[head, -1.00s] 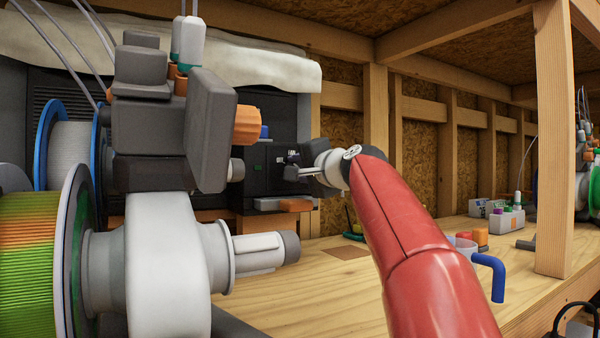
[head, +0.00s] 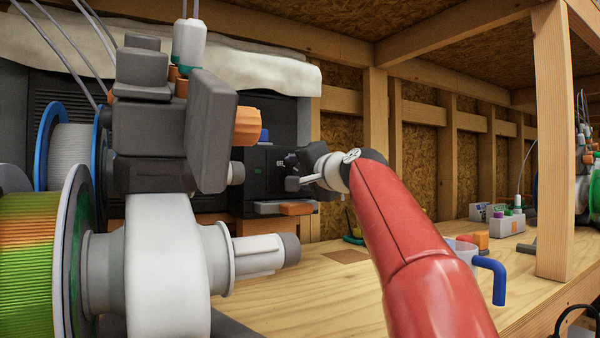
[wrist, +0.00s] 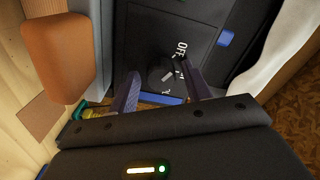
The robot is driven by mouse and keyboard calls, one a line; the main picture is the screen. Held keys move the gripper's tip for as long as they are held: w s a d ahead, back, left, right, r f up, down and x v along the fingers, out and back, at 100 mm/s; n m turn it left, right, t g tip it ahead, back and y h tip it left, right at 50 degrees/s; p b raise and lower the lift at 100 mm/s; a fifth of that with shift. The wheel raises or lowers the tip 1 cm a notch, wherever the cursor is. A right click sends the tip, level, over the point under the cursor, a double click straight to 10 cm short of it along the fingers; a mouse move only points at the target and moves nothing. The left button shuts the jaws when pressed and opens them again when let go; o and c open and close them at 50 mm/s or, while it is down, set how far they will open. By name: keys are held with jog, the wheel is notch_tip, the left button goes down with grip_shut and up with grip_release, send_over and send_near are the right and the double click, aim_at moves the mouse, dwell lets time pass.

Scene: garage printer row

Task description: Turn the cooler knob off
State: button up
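The cooler knob (wrist: 160,77) is a dark round dial on a black panel in the wrist view. White "OFF" lettering (wrist: 182,48) is printed beside it, with smaller white marks near the dial. My gripper (wrist: 157,82) is open, its two dark fingers apart on either side of the knob; the right fingertip overlaps the panel close to the lettering. I cannot tell whether either finger touches the knob. In the head view my gripper (head: 300,182) is in front of the black cooler unit (head: 262,178), which is partly hidden by the printer parts and my wrist.
An orange block (wrist: 58,52) is close on the left in the wrist view. In the head view, a grey and white printer assembly (head: 165,145) with a green spool (head: 35,245) fills the left.

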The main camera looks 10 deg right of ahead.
jog(key=shift+b+v, duration=1.05)
jog(key=shift+v, duration=2.9)
